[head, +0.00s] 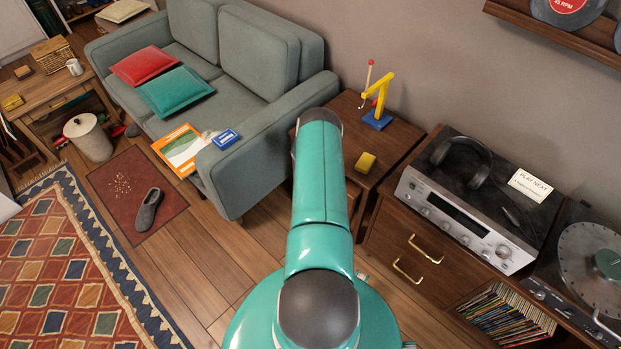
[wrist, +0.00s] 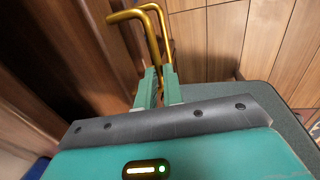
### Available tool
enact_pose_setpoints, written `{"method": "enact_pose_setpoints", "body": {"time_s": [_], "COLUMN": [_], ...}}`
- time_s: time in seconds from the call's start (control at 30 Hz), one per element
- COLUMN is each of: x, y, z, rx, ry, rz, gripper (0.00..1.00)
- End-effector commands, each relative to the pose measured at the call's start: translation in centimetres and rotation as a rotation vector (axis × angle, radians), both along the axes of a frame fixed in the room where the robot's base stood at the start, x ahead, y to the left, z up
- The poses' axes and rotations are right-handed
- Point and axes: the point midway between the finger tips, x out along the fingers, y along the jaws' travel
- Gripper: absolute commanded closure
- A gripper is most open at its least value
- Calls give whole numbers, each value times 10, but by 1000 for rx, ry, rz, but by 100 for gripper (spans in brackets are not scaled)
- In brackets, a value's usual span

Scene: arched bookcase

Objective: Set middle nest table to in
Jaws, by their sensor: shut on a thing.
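The wooden nest tables (head: 393,132) stand between the sofa and the stereo cabinet in the head view. My teal arm covers much of their front, so I cannot tell there how far the middle one is pulled out. In the wrist view, a bent brass handle (wrist: 128,15) rises beside a dark wood surface (wrist: 60,60). My gripper (wrist: 159,84) is shut on this handle, with its two teal fingers close together around the lower part. Which table the handle belongs to is not clear. My gripper is hidden in the head view.
A toy crane (head: 378,100) and a yellow block (head: 366,162) lie on the top table. The grey-green sofa (head: 290,120) is close on the left, the stereo cabinet (head: 395,240) on the right. Wood floor (head: 225,250) is clear left of my base.

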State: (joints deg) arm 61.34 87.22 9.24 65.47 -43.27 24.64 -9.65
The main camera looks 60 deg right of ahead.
Motion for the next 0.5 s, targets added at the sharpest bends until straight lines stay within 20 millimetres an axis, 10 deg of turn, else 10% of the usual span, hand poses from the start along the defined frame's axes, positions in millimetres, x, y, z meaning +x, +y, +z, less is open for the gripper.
{"method": "enact_pose_setpoints", "body": {"time_s": [0.07, 0.2, 0.5], "x": [0, 0, 0], "y": [0, 0, -2], "z": [0, 0, 1], "rx": [1, 1, 1], "ry": [2, 2, 1], "rz": [0, 0, -1], "gripper": [100, 69, 69]}}
